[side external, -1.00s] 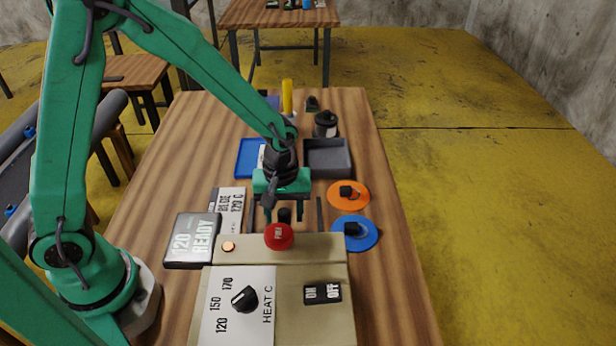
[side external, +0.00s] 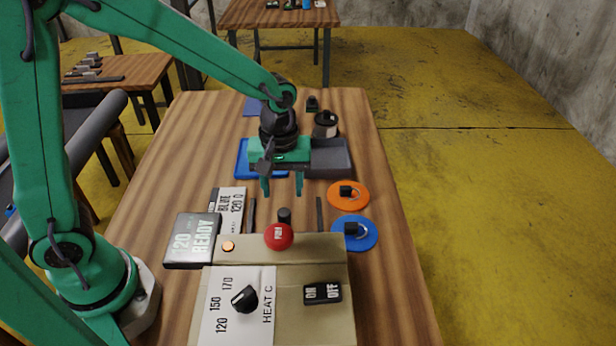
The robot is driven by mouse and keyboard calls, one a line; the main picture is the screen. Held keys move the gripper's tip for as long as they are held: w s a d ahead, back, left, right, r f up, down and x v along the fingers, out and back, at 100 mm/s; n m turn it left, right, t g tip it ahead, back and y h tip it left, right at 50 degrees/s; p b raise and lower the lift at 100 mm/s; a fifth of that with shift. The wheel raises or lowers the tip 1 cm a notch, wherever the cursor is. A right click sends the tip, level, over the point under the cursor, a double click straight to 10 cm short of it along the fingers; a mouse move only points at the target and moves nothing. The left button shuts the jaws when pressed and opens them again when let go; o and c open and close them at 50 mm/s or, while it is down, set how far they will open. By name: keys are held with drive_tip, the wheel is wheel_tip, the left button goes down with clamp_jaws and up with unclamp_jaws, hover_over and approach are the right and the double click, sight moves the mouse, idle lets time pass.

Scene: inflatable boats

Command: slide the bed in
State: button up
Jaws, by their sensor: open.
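A beige heat press (side external: 300,250) stands at the front of the table, with a red round button (side external: 279,236) on top, a heat dial (side external: 244,298) and an on/off switch (side external: 323,293). Just behind it a short black knob (side external: 284,214) stands between two dark rails (side external: 319,214). I cannot make out a separate bed plate there; the press may hide it. My gripper (side external: 282,188) is open and empty, fingers pointing down, apart from the knob and farther back, in front of the trays. The display (side external: 193,240) left of the press reads 120 READY.
An orange disc (side external: 348,205) and a blue disc (side external: 364,244) lie at the right, each with a black piece on it. A blue tray (side external: 242,160), a grey tray (side external: 333,160) and a black canister (side external: 326,122) stand behind. A label card (side external: 228,200) lies left.

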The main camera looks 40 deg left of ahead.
sight(284, 213)
drive_tip(key=shift+m, duration=2.3)
drive_tip(key=shift+f, duration=0.2)
drive_tip(key=shift+f, duration=3.75)
drive_tip(key=shift+c, duration=0.5)
drive_tip(key=shift+s+d, duration=0.1)
clamp_jaws()
